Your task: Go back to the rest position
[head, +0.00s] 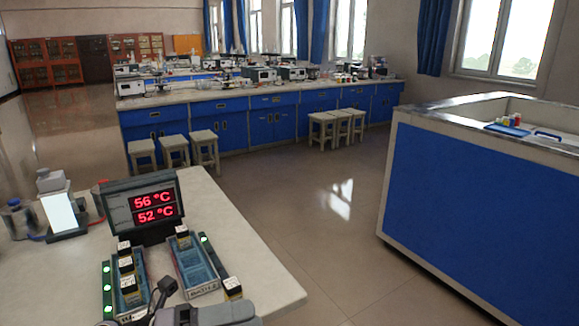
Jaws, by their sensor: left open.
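My left gripper (162,294) shows at the bottom edge, over the near part of the white table (235,240). Its dark fingers are open, with nothing seen between them. Much of it is cut off by the frame. Just beyond it are two blue racks: a left rack (118,284) with several dark, white-topped blocks, and a right rack (198,265). One block (182,237) is at the right rack's far end and another (232,288) is near its front right corner. My right gripper is out of view.
A display reading 56 °C and 52 °C (148,208) stands behind the racks. A device with a lit white panel (62,212) is at the left. Open floor (290,190) lies beyond the table. A blue-sided counter (470,190) is at the right, and stools (335,125) stand by a far bench.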

